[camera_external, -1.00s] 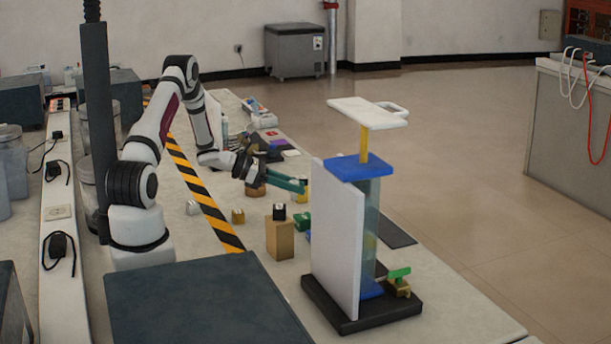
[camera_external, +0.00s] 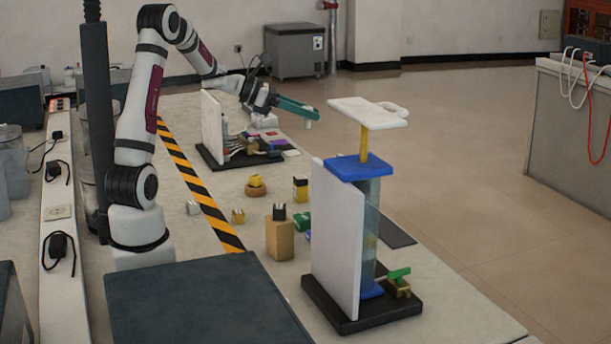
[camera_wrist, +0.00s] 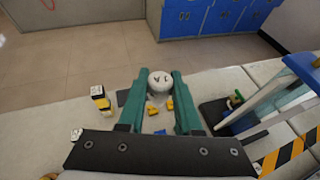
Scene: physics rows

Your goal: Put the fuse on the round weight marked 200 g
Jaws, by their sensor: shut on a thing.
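My gripper (camera_external: 311,113) is raised high above the bench, left of the tall column stand. Its green fingers are shut on the fuse (camera_wrist: 160,79), a small white round piece with dark marks on its end. In the external view the fuse (camera_external: 308,124) hangs just under the fingertips, clear of everything. Several small pieces stand below: a yellow round piece on a brown round base (camera_external: 256,187), a black-topped yellow piece (camera_external: 300,188), and a dark-topped piece (camera_external: 279,212) on a wooden block. I cannot read 200 g on any of them.
The column stand (camera_external: 338,240) with its white panel rises to the right of the small pieces. Another white panel on a dark base (camera_external: 212,125) stands behind them.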

